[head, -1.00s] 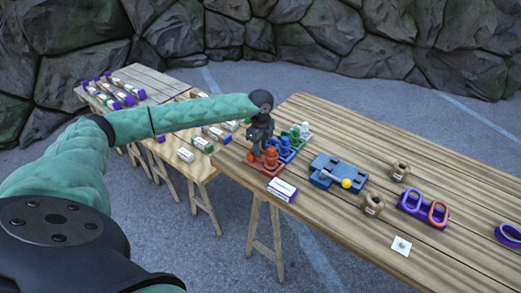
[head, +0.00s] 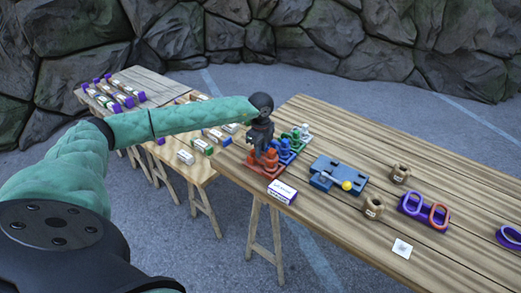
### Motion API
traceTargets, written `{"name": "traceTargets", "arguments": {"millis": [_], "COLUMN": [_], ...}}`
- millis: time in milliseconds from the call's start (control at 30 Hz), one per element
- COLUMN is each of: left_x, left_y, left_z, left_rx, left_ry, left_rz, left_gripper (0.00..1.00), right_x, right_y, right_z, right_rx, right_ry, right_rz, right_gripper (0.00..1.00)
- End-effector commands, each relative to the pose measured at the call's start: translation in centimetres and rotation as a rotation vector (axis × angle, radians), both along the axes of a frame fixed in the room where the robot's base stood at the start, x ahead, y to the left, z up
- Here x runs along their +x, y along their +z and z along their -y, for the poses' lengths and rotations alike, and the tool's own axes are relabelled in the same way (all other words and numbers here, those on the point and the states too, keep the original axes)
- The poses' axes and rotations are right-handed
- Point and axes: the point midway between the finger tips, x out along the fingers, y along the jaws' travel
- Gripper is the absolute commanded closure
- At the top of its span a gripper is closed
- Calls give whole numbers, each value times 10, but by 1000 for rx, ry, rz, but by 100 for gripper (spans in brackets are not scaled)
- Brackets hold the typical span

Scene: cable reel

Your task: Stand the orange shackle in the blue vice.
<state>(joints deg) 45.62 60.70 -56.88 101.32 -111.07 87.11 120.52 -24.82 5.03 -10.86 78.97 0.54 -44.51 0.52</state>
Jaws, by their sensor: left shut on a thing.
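The blue vice (head: 335,172) lies on the near wooden table, with a yellow ball on its handle; its top is empty of any shackle. An orange base (head: 264,169) at the table's left end carries small orange pieces; an orange shackle (head: 270,158) seems to be one of them. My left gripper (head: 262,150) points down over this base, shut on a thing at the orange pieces. The dark fingers partly cover it, so its outline is unclear. My right gripper is out of view.
Blue (head: 286,154) and green (head: 299,137) bases with like pieces stand behind the orange one. A white-and-purple box (head: 283,191) sits in front.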

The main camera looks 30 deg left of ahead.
Motion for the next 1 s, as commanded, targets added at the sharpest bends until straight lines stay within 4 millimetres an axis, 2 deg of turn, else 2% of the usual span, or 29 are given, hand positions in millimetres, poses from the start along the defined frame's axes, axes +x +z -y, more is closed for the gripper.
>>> {"name": "traceTargets", "arguments": {"millis": [800, 1000], "left_x": [1, 1], "left_y": [45, 51], "left_z": [0, 0], "left_rx": [0, 0], "left_ry": [0, 1], "left_rz": [3, 3], "left_gripper": [100, 100], "right_x": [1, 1], "right_y": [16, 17], "right_z": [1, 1], "right_rx": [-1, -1], "right_ry": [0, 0], "right_rz": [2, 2], "right_gripper": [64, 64]}}
